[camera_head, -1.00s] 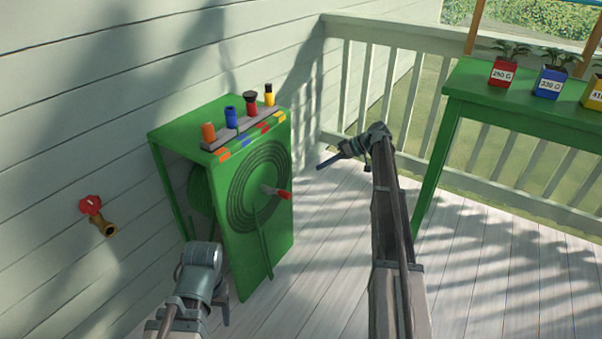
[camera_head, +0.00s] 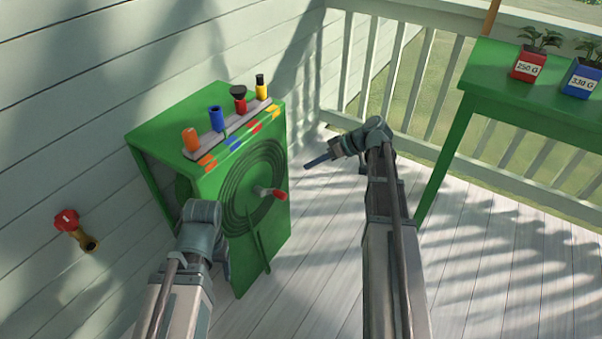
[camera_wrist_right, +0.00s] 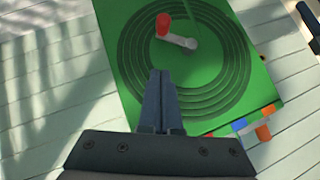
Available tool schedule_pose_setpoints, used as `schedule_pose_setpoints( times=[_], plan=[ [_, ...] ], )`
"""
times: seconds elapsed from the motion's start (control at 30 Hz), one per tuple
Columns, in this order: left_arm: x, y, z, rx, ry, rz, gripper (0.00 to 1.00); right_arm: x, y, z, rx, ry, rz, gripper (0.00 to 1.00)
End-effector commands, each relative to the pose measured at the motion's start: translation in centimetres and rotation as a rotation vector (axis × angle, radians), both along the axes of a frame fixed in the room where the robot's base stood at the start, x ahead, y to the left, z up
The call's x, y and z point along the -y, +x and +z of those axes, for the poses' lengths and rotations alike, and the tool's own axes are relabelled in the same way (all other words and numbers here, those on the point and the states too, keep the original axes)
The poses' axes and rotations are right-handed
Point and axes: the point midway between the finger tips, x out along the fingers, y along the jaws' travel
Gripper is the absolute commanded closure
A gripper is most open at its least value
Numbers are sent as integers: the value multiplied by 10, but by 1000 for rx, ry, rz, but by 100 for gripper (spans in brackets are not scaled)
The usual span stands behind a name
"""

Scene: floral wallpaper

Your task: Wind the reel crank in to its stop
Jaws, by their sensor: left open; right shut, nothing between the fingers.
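The reel is a green box with dark concentric rings (camera_head: 236,215) on its front face. Its grey crank arm (camera_head: 262,190) ends in a red knob (camera_head: 280,195), pointing right in the head view. In the right wrist view the crank arm (camera_wrist_right: 180,42) and red knob (camera_wrist_right: 163,24) are beyond the fingertips. My right gripper (camera_head: 308,164) is shut and empty, to the right of and above the knob, apart from it. It also shows in the right wrist view (camera_wrist_right: 161,74). My left gripper (camera_head: 222,264) is open in front of the box's left side; its fingers are mostly hidden behind its wrist.
Orange, blue, red and yellow fittings stand on a grey strip (camera_head: 232,132) atop the box. A red-handled tap (camera_head: 67,220) is on the wall at left. A green table (camera_head: 510,88) with potted plants is at right. White railing (camera_head: 420,85) stands behind; the deck between is clear.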

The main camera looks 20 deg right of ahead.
Motion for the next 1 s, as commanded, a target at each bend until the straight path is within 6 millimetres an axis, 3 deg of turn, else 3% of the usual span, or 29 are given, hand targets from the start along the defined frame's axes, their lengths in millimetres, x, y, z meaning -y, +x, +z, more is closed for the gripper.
schedule_pose_setpoints(
  times=[0.47, 0.7, 1.0],
  plan=[
    [1, 0, -69, 1, -5, 0, 34, -63, 35, -69, 0, 0, 3, 100],
    [1, 0, -89, 1, -4, 6, 34, -70, 26, -89, 0, 0, 2, 100],
    [1, 0, -95, 2, -4, 9, 34, -73, 24, -95, -1, 0, 1, 100]
  ],
)
